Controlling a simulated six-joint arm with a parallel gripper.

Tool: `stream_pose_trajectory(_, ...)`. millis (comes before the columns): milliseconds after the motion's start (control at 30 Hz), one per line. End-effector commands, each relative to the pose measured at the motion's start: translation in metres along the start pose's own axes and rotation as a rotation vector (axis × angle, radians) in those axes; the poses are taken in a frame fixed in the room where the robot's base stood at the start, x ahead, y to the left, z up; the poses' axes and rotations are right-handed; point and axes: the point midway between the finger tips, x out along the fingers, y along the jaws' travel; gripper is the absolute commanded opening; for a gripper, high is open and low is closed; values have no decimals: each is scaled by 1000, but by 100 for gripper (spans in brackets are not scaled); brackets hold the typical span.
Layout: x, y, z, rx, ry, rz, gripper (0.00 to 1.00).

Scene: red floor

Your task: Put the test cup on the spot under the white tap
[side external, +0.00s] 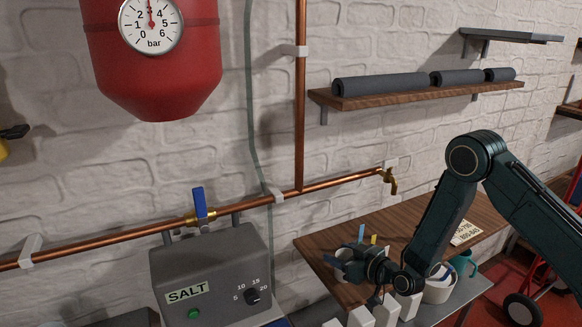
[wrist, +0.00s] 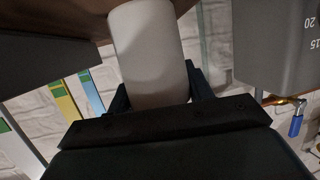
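The test cup (wrist: 150,45) looks pale grey-white and plain in the wrist view. It sits between the two fingers of my gripper (wrist: 157,92), which touch its sides. In the side view my gripper (side external: 353,264) is over the left part of the wooden worktop, with the pale cup (side external: 343,258) at its fingers and partly hidden by them. I see no white tap and no marked spot.
A grey box marked SALT (side external: 208,275) stands left of the worktop (side external: 400,220). Coloured strips (wrist: 75,100) stand close to my gripper. White blocks (side external: 385,312), a white bowl (side external: 438,287) and a teal mug (side external: 463,263) are at the front. The worktop's back part is clear.

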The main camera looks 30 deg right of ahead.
Motion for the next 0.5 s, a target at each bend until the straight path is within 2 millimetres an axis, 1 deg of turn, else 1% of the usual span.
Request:
stream_pose_trajectory(33, 0, 0, 0, 0, 0, 0, 33)
stream_pose_trajectory(100, 0, 0, 0, 0, 0, 0, 26)
stream_pose_trajectory(500, -1, 0, -4, -1, 1, 0, 25)
